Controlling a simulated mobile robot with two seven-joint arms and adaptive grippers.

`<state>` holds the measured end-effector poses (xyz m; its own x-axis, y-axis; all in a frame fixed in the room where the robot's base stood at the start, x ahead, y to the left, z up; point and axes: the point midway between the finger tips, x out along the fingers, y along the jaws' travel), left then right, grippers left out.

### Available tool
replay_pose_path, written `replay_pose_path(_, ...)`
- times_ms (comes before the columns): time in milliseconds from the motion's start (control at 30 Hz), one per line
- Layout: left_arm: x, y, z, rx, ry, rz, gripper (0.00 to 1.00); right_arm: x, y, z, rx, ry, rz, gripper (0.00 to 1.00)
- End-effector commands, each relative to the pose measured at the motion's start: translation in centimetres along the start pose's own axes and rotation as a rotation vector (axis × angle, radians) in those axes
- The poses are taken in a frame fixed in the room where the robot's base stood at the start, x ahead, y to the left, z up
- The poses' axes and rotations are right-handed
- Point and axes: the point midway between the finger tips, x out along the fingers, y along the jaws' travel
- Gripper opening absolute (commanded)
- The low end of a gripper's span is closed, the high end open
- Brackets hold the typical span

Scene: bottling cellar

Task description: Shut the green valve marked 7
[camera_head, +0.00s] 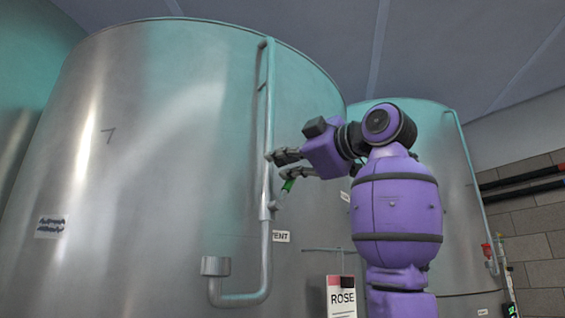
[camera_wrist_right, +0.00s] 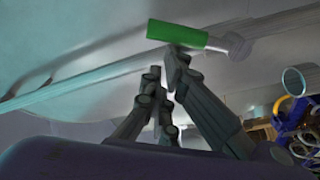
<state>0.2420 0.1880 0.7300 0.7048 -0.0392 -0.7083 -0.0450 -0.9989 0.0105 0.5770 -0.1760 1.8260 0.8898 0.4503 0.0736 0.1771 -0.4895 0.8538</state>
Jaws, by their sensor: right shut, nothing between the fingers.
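The green valve handle (camera_head: 288,185) sits slanted beside the vertical pipe (camera_head: 267,120) on the front of a large steel tank (camera_head: 150,170) marked 7. My right gripper (camera_head: 277,165) is at the pipe, just above the handle. In the right wrist view the green handle (camera_wrist_right: 178,35) lies across the fingertips, with its grey stem to the right. My right gripper (camera_wrist_right: 162,66) is shut with nothing between its fingers. One fingertip is at the handle's lower edge; I cannot tell whether it touches. My left gripper is not in view.
A VENT label (camera_head: 280,236) and a ROSE sign (camera_head: 341,297) are nearby. Another tank (camera_head: 455,180) stands at right with a red valve handle (camera_head: 486,248). Blue and yellow items (camera_wrist_right: 288,115) show in the right wrist view.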

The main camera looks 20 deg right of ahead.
Motion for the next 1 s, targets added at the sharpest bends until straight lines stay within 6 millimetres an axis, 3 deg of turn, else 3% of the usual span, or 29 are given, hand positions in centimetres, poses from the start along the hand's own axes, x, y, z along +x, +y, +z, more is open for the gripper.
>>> replay_pose_path(733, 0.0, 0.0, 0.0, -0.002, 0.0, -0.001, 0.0, -0.1, 0.5, 1.3, 0.139, -0.004, 0.018, 0.0)
replay_pose_path(1000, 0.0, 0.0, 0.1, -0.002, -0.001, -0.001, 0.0, -0.2, 0.9, 2.6, 0.284, -0.008, 0.037, 0.0)
